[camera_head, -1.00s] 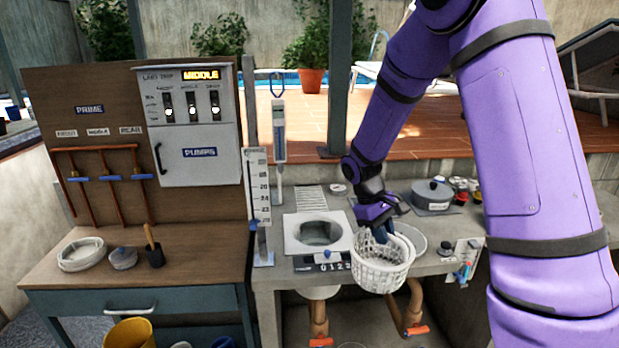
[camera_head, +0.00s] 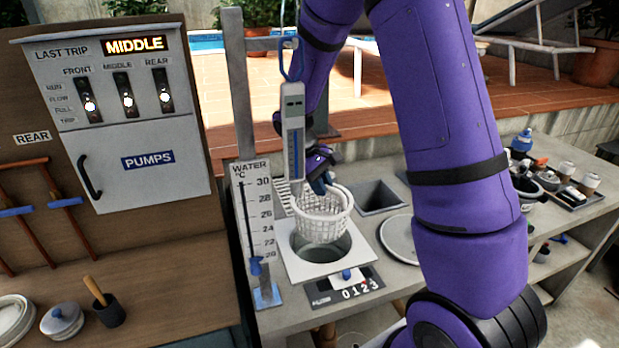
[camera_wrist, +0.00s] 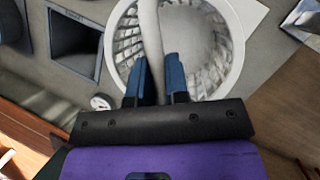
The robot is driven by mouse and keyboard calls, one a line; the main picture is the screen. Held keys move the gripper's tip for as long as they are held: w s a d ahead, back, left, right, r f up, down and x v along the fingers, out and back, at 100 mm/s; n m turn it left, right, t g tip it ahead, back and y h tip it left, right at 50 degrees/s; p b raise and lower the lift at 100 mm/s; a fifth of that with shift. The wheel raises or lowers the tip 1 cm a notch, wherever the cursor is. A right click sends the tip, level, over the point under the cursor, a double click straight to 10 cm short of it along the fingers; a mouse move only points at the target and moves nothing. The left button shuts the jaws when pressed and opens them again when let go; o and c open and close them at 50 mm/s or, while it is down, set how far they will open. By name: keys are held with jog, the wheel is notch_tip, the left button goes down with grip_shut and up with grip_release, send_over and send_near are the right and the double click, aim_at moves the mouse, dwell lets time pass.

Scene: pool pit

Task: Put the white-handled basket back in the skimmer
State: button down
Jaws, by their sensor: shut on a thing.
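The white basket (camera_head: 321,219) hangs from my gripper (camera_head: 318,184), which is shut on its white handle. In the wrist view the blue fingers of my gripper (camera_wrist: 159,80) close on the handle (camera_wrist: 150,40), with the basket (camera_wrist: 225,30) below. The skimmer (camera_head: 330,250) is a round opening in a pale square plate on the counter. The basket is above this opening, its lower part overlapping the far side of the hole. I cannot tell whether its bottom has entered the hole.
A hanging blue-and-white gauge (camera_head: 293,140) and a water thermometer board (camera_head: 254,225) stand close left. A square opening (camera_head: 375,196) and a round lid (camera_head: 402,240) lie to the right. A number counter (camera_head: 345,287) sits in front. A tray of containers (camera_head: 572,190) is far right.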

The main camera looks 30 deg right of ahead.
jog(key=shift+f, duration=2.15)
jog(key=shift+f, duration=4.05)
jog(key=shift+f, duration=2.8)
